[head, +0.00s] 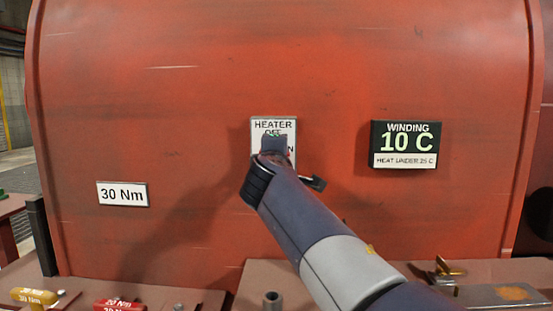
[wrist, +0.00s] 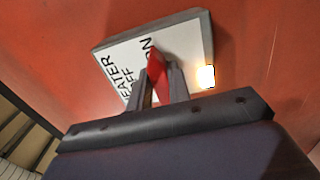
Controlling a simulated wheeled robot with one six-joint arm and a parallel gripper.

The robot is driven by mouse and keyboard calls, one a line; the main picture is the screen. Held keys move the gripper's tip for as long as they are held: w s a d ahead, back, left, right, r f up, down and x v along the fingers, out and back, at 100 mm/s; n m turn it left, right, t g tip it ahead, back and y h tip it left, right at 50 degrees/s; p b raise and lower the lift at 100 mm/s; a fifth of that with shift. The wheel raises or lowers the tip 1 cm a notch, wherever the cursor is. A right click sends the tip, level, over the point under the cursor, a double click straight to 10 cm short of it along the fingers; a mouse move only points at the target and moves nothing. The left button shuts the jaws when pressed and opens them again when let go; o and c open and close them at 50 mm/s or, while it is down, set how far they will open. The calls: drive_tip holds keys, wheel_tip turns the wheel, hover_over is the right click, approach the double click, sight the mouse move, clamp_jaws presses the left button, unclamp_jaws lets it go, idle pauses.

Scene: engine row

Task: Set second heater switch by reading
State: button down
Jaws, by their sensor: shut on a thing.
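The white heater switch plate (head: 259,126) is on the red housing, mostly hidden behind my gripper (head: 274,145) in the head view. In the wrist view the plate (wrist: 120,58) appears turned, with HEATER, OFF and ON lettering. A red switch lever (wrist: 157,72) stands out from it. My gripper (wrist: 160,82) is shut on the lever, one finger on each side. The lever's exact setting is hard to tell. The winding display (head: 404,144) right of the switch reads 10 C, with "HEAT UNDER 25 C" below.
A small lit lamp (wrist: 205,76) glows beside the plate. A 30 Nm label (head: 123,194) is on the housing at left. Metal parts (head: 440,272) lie at lower right.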

drive_tip(key=shift+f, duration=0.1)
drive_tip(key=c, duration=1.3)
unclamp_jaws()
drive_tip(key=s, duration=1)
drive_tip(key=shift+s+a, duration=0.15)
drive_tip(key=shift+s, duration=0.25)
drive_tip(key=w, duration=1)
drive_tip(key=shift+w, duration=0.4)
